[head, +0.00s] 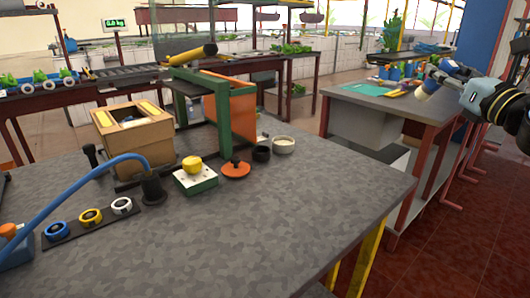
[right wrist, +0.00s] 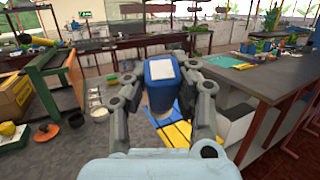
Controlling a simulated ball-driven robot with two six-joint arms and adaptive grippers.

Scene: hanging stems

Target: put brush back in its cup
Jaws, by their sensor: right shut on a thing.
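My right gripper (head: 432,82) is at the upper right of the head view, in the air near the farther grey bench. It is shut on a blue thing with a pale end, which I take for the brush (head: 424,90). In the right wrist view the brush (right wrist: 160,72) sits between the two fingers (right wrist: 160,95). A small black cup (head: 261,154) and a pale round bowl (head: 284,145) stand side by side on the near table, well left of the gripper. I cannot tell which is the brush's cup. My left gripper is not in view.
The near grey table (head: 330,200) has free room at its right and front. A wooden box (head: 132,140), a green and orange frame (head: 228,112), an orange knobbed disc (head: 235,169) and a blue hose (head: 75,195) stand on it. The farther bench (head: 400,104) holds several items.

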